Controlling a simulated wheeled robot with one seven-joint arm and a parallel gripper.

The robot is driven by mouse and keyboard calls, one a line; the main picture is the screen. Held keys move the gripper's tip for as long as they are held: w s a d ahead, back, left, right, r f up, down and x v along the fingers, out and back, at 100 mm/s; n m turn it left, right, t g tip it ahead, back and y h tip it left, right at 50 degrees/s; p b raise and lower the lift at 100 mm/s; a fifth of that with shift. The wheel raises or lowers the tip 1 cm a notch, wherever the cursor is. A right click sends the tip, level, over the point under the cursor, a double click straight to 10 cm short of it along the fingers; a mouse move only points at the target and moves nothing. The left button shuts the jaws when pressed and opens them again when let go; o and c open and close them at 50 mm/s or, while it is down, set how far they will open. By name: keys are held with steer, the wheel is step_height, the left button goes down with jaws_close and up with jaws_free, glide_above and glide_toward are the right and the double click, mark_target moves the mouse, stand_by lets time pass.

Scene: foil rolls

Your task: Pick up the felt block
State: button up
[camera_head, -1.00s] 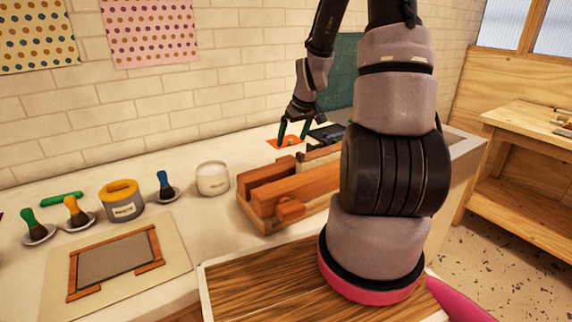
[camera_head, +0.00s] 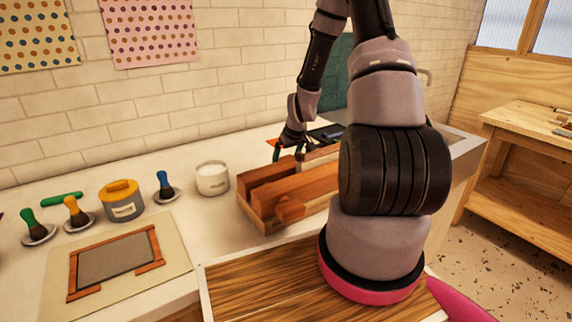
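I cannot single out the felt block for certain. A wooden tray (camera_head: 262,222) on the white counter holds reddish-brown wooden-looking blocks (camera_head: 300,188). My gripper (camera_head: 287,155) points down over the back edge of this tray. Its two dark green fingers are apart, and I see nothing between them. The lower fingertips are close to the tray's back part, and I cannot tell whether they touch anything. An orange sheet (camera_head: 273,142) lies behind the gripper and is mostly hidden by it. My arm covers the right end of the tray.
A white jar (camera_head: 212,179) stands just left of the tray. A grey pot with a yellow lid (camera_head: 121,201), brushes on small dishes and a framed screen (camera_head: 115,260) are further left. A dark flat item (camera_head: 326,133) lies behind the tray. A brick wall closes the back.

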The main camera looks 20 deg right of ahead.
steer(key=c, duration=1.2)
steer(key=shift+o, duration=0.2)
step_height(320, 180, up, 10)
steer(key=shift+r, duration=0.1)
